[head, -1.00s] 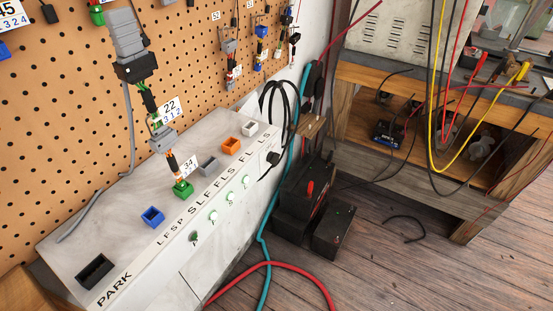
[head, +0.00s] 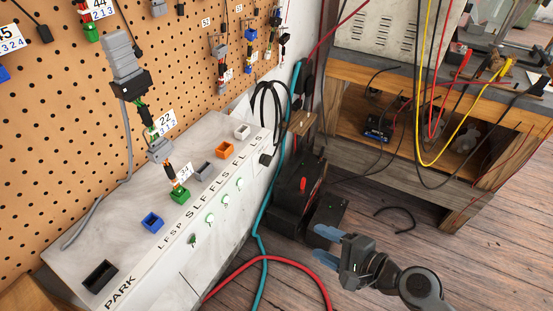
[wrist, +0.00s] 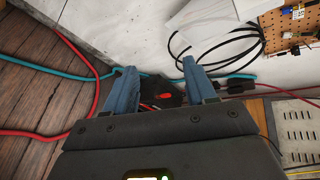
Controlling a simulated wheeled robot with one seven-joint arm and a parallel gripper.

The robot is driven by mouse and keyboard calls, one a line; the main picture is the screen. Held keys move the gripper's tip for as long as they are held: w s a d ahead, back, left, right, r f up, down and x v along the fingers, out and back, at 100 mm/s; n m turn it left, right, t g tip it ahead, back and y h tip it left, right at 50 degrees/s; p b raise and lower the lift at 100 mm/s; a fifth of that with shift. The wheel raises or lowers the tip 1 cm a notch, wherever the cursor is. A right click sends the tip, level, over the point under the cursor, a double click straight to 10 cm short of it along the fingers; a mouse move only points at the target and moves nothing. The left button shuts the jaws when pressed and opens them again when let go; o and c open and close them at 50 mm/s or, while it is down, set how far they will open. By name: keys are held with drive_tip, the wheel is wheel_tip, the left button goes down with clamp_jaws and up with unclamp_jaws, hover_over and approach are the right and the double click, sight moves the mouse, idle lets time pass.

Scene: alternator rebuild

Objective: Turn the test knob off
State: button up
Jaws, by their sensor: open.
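No part is clearly labelled as the test knob. A red upright piece (head: 303,185) sits on a dark box (head: 287,208) on the floor beside the white test bench (head: 90,250); I cannot tell if it is the knob. The red piece also shows between my fingers in the wrist view (wrist: 166,98), apart from them. My gripper (head: 322,246) is open and empty, with blue fingers, in front of the dark boxes at lower right.
Coloured sockets, including a blue one (head: 152,222) and an orange one (head: 225,150), sit on the bench top. Teal (head: 258,225) and red (head: 285,259) hoses run along the floor. A wooden workbench (head: 440,180) stands at right with hanging wires. Floor at lower right is open.

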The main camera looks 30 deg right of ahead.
drive_tip(key=w+r+m+t+y, duration=0.1)
drive_tip(key=w+r+m+y, duration=0.2)
drive_tip(key=w, duration=0.4)
drive_tip(key=m+t+y+p, duration=0.1)
drive_tip(key=y, duration=0.1)
approach(270, 162)
drive_tip(key=w, duration=0.1)
drive_tip(key=x, duration=0.8)
drive_tip(key=shift+p, duration=0.4)
drive_tip(key=shift+a+f, duration=0.15)
drive_tip(key=shift+c, duration=0.2)
clamp_jaws()
